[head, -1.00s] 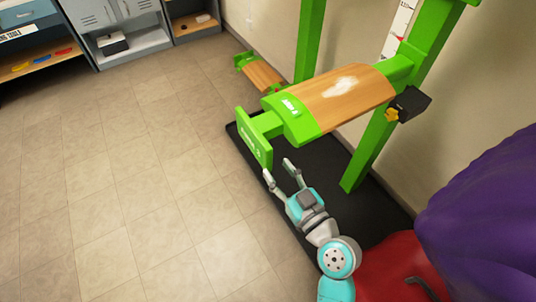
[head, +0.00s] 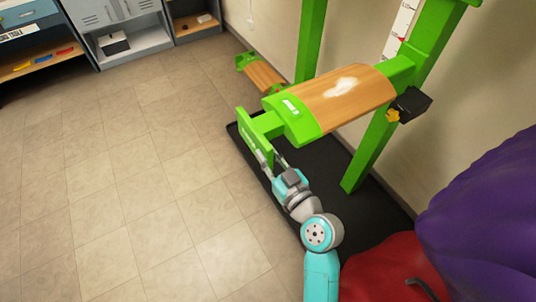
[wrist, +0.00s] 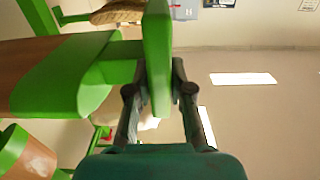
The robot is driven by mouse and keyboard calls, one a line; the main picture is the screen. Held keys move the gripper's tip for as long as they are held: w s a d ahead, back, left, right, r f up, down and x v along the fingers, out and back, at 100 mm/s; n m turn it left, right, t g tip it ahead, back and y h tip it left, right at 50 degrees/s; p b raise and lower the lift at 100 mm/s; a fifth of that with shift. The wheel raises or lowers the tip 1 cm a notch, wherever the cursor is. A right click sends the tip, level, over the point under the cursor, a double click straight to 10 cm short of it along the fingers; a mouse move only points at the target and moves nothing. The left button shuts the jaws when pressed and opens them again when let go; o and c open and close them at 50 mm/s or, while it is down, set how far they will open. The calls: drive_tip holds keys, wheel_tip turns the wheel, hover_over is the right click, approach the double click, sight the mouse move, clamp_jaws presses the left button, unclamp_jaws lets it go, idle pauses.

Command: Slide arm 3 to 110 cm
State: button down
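A saddle arm (head: 340,95) with a wooden top and green end juts out from a green post (head: 372,145). A small white label (head: 291,107) on its green end is too small to read. A flat green end plate (head: 256,140) closes its near end and also shows in the wrist view (wrist: 157,45). My gripper (head: 268,158) is at this plate, with one finger on each side of it. In the wrist view my gripper (wrist: 155,85) looks open around the plate, with a gap on the left. A black knob block with a yellow part (head: 407,105) sits at the post.
A white scale strip (head: 400,28) with a red mark runs up the post; its numbers are unreadable. Another wood-topped arm (head: 264,76) sits lower behind. A purple bulky thing (head: 485,215) and a red one (head: 385,270) stand close right. The tiled floor (head: 130,180) is clear at left.

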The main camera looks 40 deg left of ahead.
wheel_tip(320, 180, up, 10)
drive_tip(key=shift+r, duration=0.1)
idle(0.4)
drive_tip(key=c, duration=1)
unclamp_jaws()
drive_tip(key=shift+c, duration=0.2)
drive_tip(key=v, duration=1.2)
